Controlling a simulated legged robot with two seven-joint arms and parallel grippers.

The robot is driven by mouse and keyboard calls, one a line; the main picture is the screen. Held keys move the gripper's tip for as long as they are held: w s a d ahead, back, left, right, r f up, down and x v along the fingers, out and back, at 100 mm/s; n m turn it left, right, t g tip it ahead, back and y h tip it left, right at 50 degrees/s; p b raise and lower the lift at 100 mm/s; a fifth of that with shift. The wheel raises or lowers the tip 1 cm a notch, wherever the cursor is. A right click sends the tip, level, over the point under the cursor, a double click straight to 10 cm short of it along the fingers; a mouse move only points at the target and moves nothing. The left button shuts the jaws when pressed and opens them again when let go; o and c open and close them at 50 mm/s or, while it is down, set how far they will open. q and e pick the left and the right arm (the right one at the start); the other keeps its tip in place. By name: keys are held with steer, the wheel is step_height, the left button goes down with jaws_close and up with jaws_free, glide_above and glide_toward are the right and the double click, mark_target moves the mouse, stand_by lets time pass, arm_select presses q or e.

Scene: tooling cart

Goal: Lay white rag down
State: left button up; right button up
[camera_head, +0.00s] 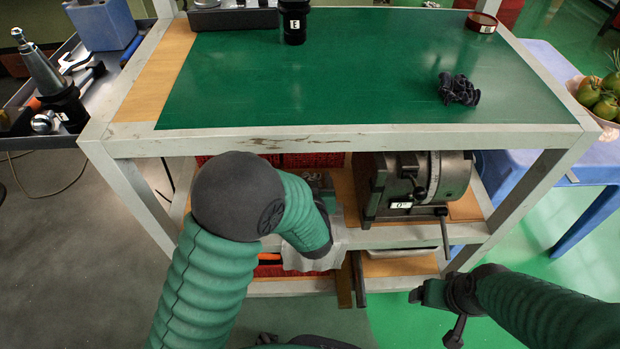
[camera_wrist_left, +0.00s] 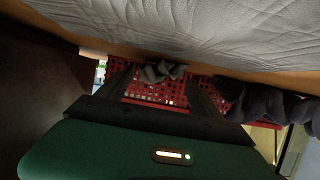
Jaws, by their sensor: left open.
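A pale rag (camera_head: 334,258) hangs over the front edge of the cart's middle shelf, partly hidden behind my left forearm. In the left wrist view a white, crinkled cloth surface (camera_wrist_left: 210,30) fills the top, along a wooden board edge. My left gripper (camera_wrist_left: 160,82) is open, with its two dark fingers apart just beyond that edge. A small grey crumpled piece (camera_wrist_left: 160,71) shows between the fingers; whether it belongs to the rag I cannot tell. In the head view my left arm mostly hides this gripper. My right gripper (camera_head: 432,293) is at the lower right, away from the rag; its jaw state is unclear.
A grey machine vise or indexing head (camera_head: 415,185) stands on the middle shelf, right of my left arm. Red crates (camera_wrist_left: 150,90) lie behind the left fingers. The green cart top (camera_head: 350,85) is mostly clear, with a black holder (camera_head: 294,22) and dark coil (camera_head: 458,89).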

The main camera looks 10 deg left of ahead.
arm_select(q)
steer(key=p+v, duration=0.4)
steer(key=v, duration=0.7)
steer(key=shift+s+d+r, duration=0.15)
steer(key=shift+s+r, duration=0.05)
steer(key=shift+s, duration=0.05)
steer(key=shift+w+d+f+g+h, duration=0.1)
steer(key=shift+w+f+g+h, duration=0.1)
steer(key=shift+g+h, duration=0.2)
steer(key=shift+w+d+f+g+h, duration=0.1)
steer(key=shift+f+g+h, duration=0.2)
steer(key=shift+h, duration=0.2)
steer(key=s+g+h, duration=0.1)
steer(key=s+a+m+g, duration=0.1)
steer(key=s+f+g+h, duration=0.1)
steer(key=shift+s+a+m+g+h, duration=0.2)
steer(key=shift+a+m+g+h, duration=0.1)
steer(key=shift+m, duration=0.1)
steer(key=s+a+m+g, duration=0.1)
steer(key=s+a+g, duration=0.4)
steer(key=s+a, duration=0.45)
step_height(320, 180, up, 35)
steer(key=s+d+p, duration=0.1)
steer(key=d+p, duration=0.1)
steer(key=p, duration=3.2)
steer(key=shift+s+p, duration=0.2)
steer(key=shift+p, duration=0.2)
steer(key=shift+f, duration=0.1)
